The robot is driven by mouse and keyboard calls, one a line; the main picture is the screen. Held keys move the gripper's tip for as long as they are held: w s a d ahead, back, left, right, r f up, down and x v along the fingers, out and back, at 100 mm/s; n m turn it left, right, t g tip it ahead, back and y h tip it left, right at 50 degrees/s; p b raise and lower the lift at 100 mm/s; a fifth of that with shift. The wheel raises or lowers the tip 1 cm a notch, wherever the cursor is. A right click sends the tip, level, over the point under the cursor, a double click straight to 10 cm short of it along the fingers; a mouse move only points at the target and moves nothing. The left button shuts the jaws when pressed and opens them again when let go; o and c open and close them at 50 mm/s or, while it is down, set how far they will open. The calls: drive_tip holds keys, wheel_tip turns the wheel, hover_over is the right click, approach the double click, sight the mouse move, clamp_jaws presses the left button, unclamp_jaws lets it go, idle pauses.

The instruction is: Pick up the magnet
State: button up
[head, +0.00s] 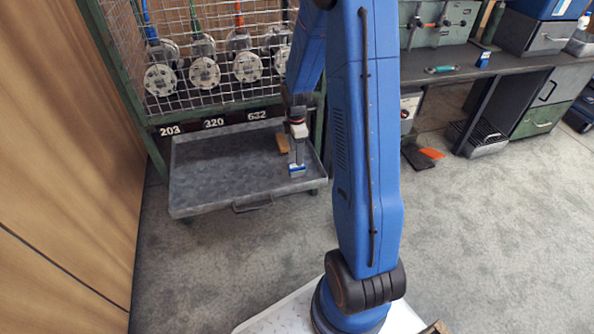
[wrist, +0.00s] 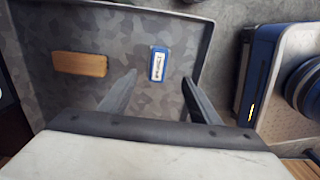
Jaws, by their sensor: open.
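The magnet, which I take to be the small blue block with a white label (wrist: 159,65), lies in the grey tray (wrist: 212,52). In the head view, the blue block (head: 297,172) shows just below the tip of my gripper (head: 297,160). In the wrist view, my gripper (wrist: 159,81) is open and empty. Its two fingers stand left and right of the block's line, and the block shows beyond them, between their tips. I see no contact. The label's print is too small to read surely.
A brown wooden block (wrist: 80,64) lies in the tray left of the blue block; the head view shows it too (head: 283,143). A wire rack (head: 225,85) with hanging flanged parts stands behind the tray (head: 205,197). The tray has raised rims. A workbench (head: 470,70) stands at right.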

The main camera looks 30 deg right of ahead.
sight(297, 169)
drive_tip(key=shift+w+d+f, duration=0.1)
drive_tip(key=shift+d+f, duration=0.05)
drive_tip(key=shift+f, duration=2.2)
drive_tip(key=shift+w+d+f, duration=0.1)
drive_tip(key=shift+f, duration=2.25)
clamp_jaws()
